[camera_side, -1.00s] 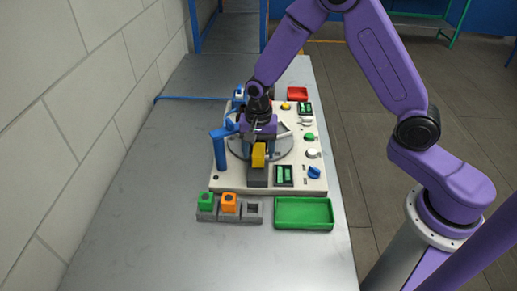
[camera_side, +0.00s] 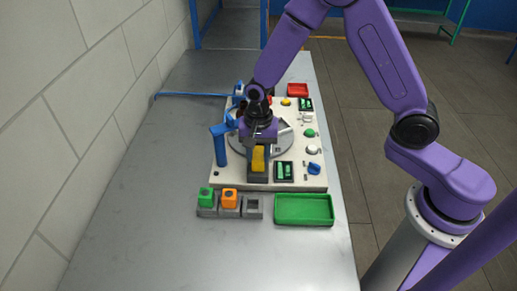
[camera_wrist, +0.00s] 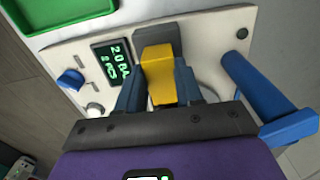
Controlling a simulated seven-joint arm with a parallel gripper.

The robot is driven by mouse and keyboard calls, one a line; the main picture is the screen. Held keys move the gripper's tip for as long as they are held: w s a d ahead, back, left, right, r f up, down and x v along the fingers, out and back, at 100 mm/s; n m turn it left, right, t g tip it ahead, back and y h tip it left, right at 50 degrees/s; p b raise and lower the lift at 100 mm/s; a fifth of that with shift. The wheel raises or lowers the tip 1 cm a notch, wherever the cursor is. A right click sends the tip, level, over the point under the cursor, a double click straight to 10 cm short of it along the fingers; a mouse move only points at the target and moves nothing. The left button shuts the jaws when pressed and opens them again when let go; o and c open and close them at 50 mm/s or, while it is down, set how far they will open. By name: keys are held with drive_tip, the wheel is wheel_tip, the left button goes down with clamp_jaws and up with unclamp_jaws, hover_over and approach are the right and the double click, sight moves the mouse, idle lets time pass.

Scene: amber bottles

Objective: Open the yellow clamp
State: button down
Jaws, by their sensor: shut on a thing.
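The yellow clamp (camera_side: 258,160) is at the near edge of the white panel, on a dark grey block (camera_side: 257,175). In the wrist view the yellow clamp (camera_wrist: 160,75) lies between the two blue fingers of my gripper (camera_wrist: 165,92). My gripper (camera_side: 258,150) points down and is shut on the yellow clamp. The fingertips are partly hidden in the side view.
A blue post with an arm (camera_side: 221,148) stands just left of my gripper. A green display (camera_side: 284,171), a blue knob (camera_side: 314,168) and buttons are on the right. A green tray (camera_side: 304,210) and a grey holder with green and orange blocks (camera_side: 230,208) stand in front.

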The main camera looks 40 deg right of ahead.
sight(259, 158)
drive_tip(key=shift+s+a, duration=0.2)
drive_tip(key=c, duration=0.7)
unclamp_jaws()
drive_tip(key=shift+w+r, duration=0.1)
drive_tip(key=shift+r, duration=0.45)
wheel_tip(259, 158, up, 16)
drive_tip(key=shift+r, duration=0.2)
drive_tip(key=s+d+n, duration=0.2)
drive_tip(key=s+n, duration=0.5)
drive_tip(key=s, duration=0.1)
drive_tip(key=s+d+f+n, duration=0.1)
drive_tip(key=s+d+n, duration=0.2)
drive_tip(key=s+n, duration=0.4)
drive_tip(key=s+d+f+n, duration=0.1)
drive_tip(key=s+d+n, duration=0.2)
drive_tip(key=s+n, duration=0.4)
drive_tip(key=shift+s+n, duration=0.3)
drive_tip(key=shift+s, duration=1.95)
